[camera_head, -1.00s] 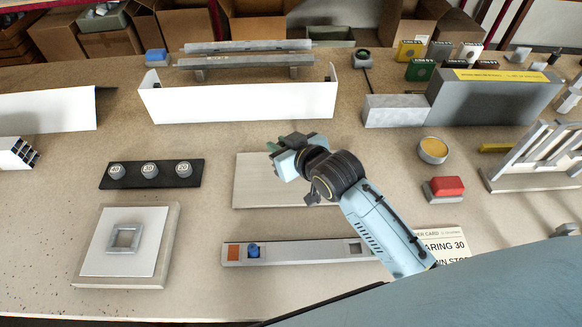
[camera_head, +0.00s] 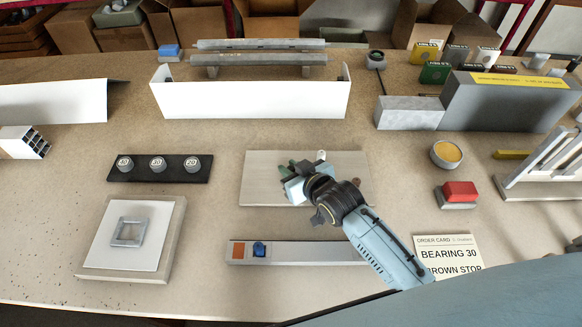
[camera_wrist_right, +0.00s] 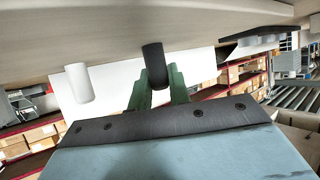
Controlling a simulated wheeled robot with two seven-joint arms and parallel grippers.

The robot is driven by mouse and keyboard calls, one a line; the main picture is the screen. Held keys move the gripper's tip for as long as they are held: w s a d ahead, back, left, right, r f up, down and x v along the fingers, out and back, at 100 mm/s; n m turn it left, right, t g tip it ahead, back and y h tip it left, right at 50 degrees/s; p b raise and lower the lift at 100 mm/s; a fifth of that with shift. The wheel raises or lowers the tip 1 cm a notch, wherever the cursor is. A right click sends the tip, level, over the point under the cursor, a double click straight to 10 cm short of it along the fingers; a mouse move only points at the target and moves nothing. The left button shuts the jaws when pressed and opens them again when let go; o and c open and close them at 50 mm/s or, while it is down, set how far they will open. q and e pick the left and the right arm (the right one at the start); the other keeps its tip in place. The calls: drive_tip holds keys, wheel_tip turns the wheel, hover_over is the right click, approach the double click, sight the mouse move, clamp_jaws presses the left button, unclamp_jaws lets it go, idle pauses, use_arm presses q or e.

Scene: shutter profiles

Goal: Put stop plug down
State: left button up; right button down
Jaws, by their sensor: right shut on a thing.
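My right gripper (camera_head: 290,175) is over the left half of a pale board (camera_head: 257,190) in the middle of the table. In the right wrist view its green fingers (camera_wrist_right: 158,92) are shut on a dark stop plug (camera_wrist_right: 154,62). The plug's far end is at the pale board surface, and I cannot tell if it touches. In the head view the gripper mostly hides the held plug. A white plug (camera_wrist_right: 78,82) stands on the board, apart from the held one; it also shows in the head view (camera_head: 321,155). My left gripper is not in view.
A grey rail (camera_head: 310,253) with an orange patch and a blue piece lies in front. A black strip (camera_head: 140,175) with numbered knobs is left. An order card (camera_head: 447,258) reads "BEARING 30" and "BROWN STOP". A red button (camera_head: 460,191) is right. A white profile (camera_head: 250,99) stands behind.

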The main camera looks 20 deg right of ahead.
drive_tip(key=c, duration=1.3)
unclamp_jaws()
drive_tip(key=shift+r, duration=0.1)
drive_tip(key=p+v, duration=0.1)
drive_tip(key=v, duration=1.1)
